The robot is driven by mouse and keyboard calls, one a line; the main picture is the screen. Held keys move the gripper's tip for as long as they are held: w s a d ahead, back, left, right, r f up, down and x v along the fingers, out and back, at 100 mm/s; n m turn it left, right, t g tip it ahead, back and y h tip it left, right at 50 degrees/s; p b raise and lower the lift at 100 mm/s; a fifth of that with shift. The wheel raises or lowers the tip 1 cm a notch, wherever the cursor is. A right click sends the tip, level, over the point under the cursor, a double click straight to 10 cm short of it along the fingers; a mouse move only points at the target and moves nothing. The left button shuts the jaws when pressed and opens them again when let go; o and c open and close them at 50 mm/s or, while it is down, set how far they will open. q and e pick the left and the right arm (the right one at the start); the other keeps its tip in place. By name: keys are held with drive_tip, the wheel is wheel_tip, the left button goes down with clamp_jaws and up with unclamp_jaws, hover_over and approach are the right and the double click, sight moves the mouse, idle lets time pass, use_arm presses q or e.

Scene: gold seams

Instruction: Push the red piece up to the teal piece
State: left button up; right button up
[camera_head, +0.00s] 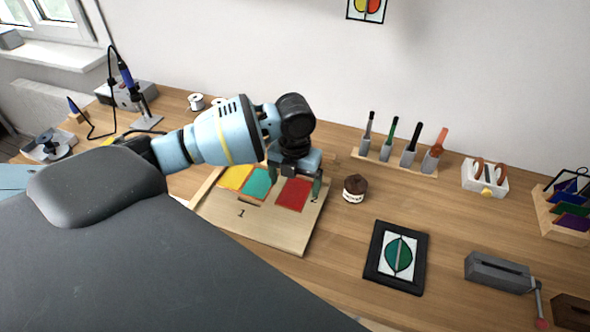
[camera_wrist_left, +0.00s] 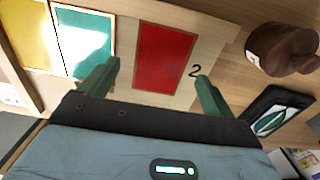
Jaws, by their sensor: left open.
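The red piece (camera_head: 293,195) lies flat on the wooden board (camera_head: 265,232). The teal piece (camera_head: 257,183) lies to its left, with a strip of bare board between them. The yellow piece (camera_head: 236,177) lies beside the teal one, at the board's left edge. My left gripper (camera_head: 295,180) is over the red piece. In the left wrist view the open fingers (camera_wrist_left: 155,85) stand at either side of the red piece (camera_wrist_left: 165,57), apart from its edges. The left finger is near the teal piece (camera_wrist_left: 85,42), which shows a bright glare. My right gripper is not in view.
A black framed picture (camera_head: 396,258) lies front right, and a grey vise-like tool (camera_head: 497,271) lies further right. A tool rack (camera_head: 395,160) stands behind. The bench between bottle and frame is clear.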

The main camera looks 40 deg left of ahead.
use_arm(q)
drive_tip(key=shift+f, duration=0.85)
drive_tip(key=c, duration=1.1)
drive_tip(key=shift+r, duration=0.1)
